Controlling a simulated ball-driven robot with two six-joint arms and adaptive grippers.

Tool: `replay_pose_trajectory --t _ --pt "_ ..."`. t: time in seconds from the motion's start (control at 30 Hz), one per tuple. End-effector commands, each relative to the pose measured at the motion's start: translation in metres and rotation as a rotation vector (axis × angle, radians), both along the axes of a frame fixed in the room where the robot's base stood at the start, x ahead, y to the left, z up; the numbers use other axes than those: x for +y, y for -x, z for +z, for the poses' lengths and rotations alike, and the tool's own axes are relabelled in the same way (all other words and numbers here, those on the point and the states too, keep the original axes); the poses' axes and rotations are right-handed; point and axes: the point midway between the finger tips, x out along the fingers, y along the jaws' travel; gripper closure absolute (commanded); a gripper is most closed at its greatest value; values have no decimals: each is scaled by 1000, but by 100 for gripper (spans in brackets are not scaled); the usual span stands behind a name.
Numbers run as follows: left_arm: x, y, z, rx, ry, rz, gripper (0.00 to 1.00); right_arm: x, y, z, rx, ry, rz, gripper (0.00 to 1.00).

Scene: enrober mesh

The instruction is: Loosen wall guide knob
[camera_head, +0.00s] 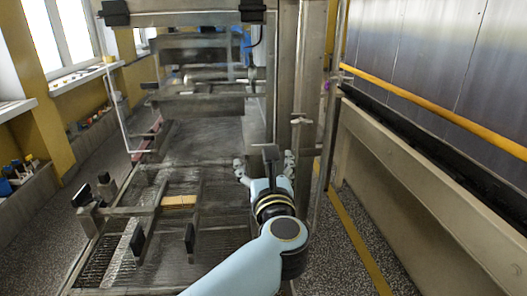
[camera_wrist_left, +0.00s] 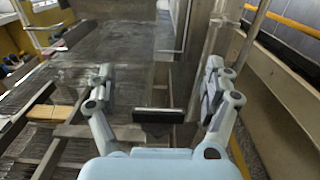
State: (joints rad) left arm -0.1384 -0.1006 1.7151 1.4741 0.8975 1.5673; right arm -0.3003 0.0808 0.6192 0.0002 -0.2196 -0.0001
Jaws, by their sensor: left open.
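The wall guide knob is not marked. A black block-like knob (camera_head: 271,152) shows between my left gripper's fingers in the head view, and a black block (camera_wrist_left: 158,115) lies between them in the left wrist view. My left gripper (camera_head: 265,165) is open beside the machine's right upright, its two fingers (camera_wrist_left: 157,85) spread apart with nothing clasped. I cannot tell whether the fingers touch the knob. More black knobs sit on the guide rails at the near left (camera_head: 83,195) and near middle (camera_head: 190,237). My right gripper is not in view.
The wire mesh belt (camera_head: 205,140) runs away from me, with a tan block (camera_head: 178,201) on it between rails. A metal upright (camera_head: 290,75) rises just beyond the gripper. A long metal trough with a yellow rail (camera_head: 450,115) stands at right; speckled floor lies between.

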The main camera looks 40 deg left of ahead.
Motion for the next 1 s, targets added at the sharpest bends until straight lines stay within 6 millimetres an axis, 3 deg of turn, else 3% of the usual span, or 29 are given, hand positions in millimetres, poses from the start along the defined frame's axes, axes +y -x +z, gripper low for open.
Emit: replay_pose_trajectory --t 0.1,0.3,1.0 --pt "0 0 25 -5 2 1 15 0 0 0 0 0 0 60" --pt "0 0 48 1 -1 0 15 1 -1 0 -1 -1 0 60" --pt "0 0 52 1 0 0 15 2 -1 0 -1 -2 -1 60"
